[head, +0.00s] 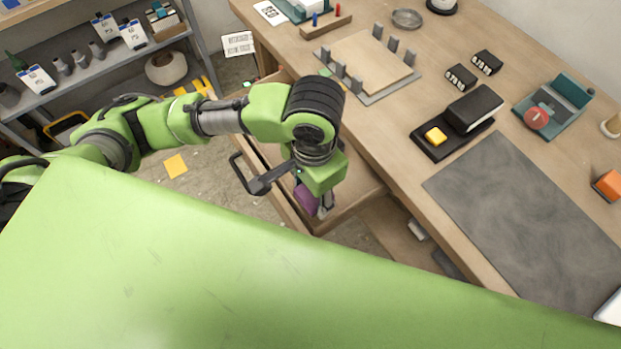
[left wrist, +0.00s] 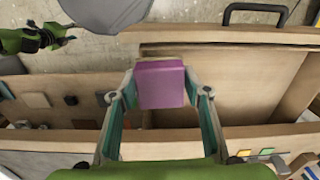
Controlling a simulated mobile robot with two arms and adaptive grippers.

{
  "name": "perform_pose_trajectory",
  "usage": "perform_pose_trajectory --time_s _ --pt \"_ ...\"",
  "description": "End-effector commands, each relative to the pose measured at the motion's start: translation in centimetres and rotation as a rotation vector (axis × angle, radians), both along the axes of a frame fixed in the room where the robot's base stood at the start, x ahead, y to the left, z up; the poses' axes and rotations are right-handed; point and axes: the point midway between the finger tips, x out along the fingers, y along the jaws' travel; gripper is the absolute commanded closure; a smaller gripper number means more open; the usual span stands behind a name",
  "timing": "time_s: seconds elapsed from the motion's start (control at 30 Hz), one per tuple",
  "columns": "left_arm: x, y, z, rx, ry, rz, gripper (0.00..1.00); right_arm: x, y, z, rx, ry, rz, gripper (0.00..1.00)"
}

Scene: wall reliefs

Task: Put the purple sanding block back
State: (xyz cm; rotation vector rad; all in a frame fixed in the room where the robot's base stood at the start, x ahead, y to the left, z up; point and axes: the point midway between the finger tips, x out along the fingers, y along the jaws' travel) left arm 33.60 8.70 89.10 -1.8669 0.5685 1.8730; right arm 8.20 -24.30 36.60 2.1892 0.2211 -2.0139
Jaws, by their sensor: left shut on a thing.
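My left gripper (head: 325,203) is shut on the purple sanding block (head: 306,199). In the left wrist view the purple block (left wrist: 161,84) sits between the two fingers of the left gripper (left wrist: 160,95). The block is over a pulled-out wooden drawer (left wrist: 230,85), near its left end in that view. Whether it touches the drawer floor I cannot tell. The drawer's dark handle (head: 262,180) shows in the head view. My left arm hides part of the drawer there. My right gripper is not clearly seen.
The workbench (head: 400,135) stands right of the drawer, with a grey mat (head: 530,205), a black box-like tool (head: 472,108) and a peg board (head: 370,62) on top. Small grey blocks (left wrist: 37,100) lie in a wooden space beside the drawer. A grey shelf (head: 100,70) stands at the left.

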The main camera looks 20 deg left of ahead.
Motion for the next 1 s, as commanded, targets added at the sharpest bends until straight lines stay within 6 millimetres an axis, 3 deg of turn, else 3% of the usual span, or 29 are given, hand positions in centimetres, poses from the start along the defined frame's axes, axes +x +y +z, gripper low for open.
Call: perform_pose_trajectory --time_s 0.03,0.17,0.53,0.7,1.0 --pt "-0.5 -0.6 -1.0 -0.006 0.004 -0.025 0.76 -0.5 -0.7 -0.6 -0.009 0.008 -0.001 0.6" --pt "-0.1 -0.9 -1.9 -0.008 0.002 -0.054 0.76 -0.8 -1.3 -0.7 -0.015 0.013 -0.001 0.6" --pt "7.8 2.6 -5.5 -0.005 0.0 -0.051 0.76 1.4 1.8 -0.2 0.022 -0.023 -0.003 0.6" --pt "10.1 3.6 -8.8 -0.007 0.002 -0.054 0.76 1.3 1.4 -0.3 0.017 -0.02 -0.002 0.6" --pt "12.1 4.4 -11.3 -0.009 0.0 -0.056 0.76 0.7 0.6 -0.4 0.007 -0.011 0.001 0.6"
